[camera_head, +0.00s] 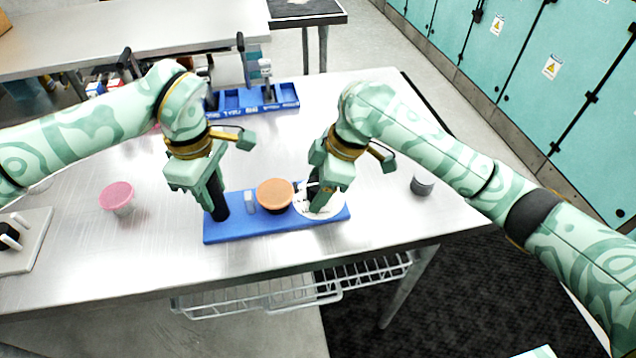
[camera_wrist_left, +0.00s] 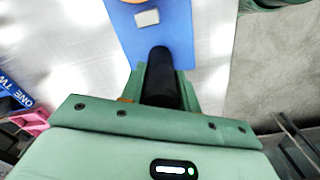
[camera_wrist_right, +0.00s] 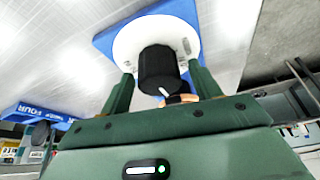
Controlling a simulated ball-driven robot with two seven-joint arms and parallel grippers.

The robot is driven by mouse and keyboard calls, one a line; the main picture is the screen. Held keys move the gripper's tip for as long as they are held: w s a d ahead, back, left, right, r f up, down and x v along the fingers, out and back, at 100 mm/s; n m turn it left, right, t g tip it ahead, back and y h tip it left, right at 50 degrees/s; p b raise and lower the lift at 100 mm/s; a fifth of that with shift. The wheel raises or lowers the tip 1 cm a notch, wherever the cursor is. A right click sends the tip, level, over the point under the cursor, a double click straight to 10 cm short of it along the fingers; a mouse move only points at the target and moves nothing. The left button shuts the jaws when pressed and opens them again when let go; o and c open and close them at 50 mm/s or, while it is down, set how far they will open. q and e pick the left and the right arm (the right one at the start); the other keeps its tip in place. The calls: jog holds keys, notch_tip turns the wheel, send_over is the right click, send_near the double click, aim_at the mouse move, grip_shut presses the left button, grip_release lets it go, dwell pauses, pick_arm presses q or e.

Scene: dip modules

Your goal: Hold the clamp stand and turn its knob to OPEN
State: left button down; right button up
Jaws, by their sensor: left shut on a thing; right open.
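The clamp stand has a blue base (camera_head: 245,230) lying flat on the steel table, with a black upright post (camera_head: 218,205) at its left end. My left gripper (camera_wrist_left: 163,80) is shut around this post. At the stand's right end is a white dial plate (camera_head: 330,207) with a black knob (camera_wrist_right: 158,70) that has a white pointer line. My right gripper (camera_wrist_right: 162,88) is open, with its fingers on either side of the knob; contact cannot be told. An orange round piece (camera_head: 275,194) and a small grey block (camera_head: 250,202) sit between post and dial. The dial's lettering is too small to read.
A pink-topped cup (camera_head: 117,197) stands left of the stand, and a dark grey cup (camera_head: 422,184) stands right. A blue labelled tray (camera_head: 285,97) lies at the back. A light board with black parts (camera_head: 30,243) is at the left edge.

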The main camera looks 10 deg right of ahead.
jog(key=shift+c, duration=0.3)
jog(key=c, duration=0.9)
jog(key=shift+n, duration=0.3)
jog(key=n+g, duration=0.1)
jog(key=n, duration=0.2)
jog(key=shift+n+g, duration=0.3)
jog(key=shift+n, duration=0.1)
jog(key=n+g, duration=0.1)
jog(key=n, duration=0.3)
jog(key=shift+n+g+h, duration=0.3)
jog(key=shift+g, duration=0.1)
jog(key=n+g+h, duration=0.1)
jog(key=n, duration=0.3)
jog(key=shift+a, duration=0.1)
jog(key=n+h, duration=0.1)
jog(key=n, duration=0.3)
jog(key=shift+s+n+g+h, duration=0.1)
jog(key=shift+n+g+h, duration=0.2)
jog(key=shift+g+h, duration=0.1)
jog(key=shift+n, duration=0.3)
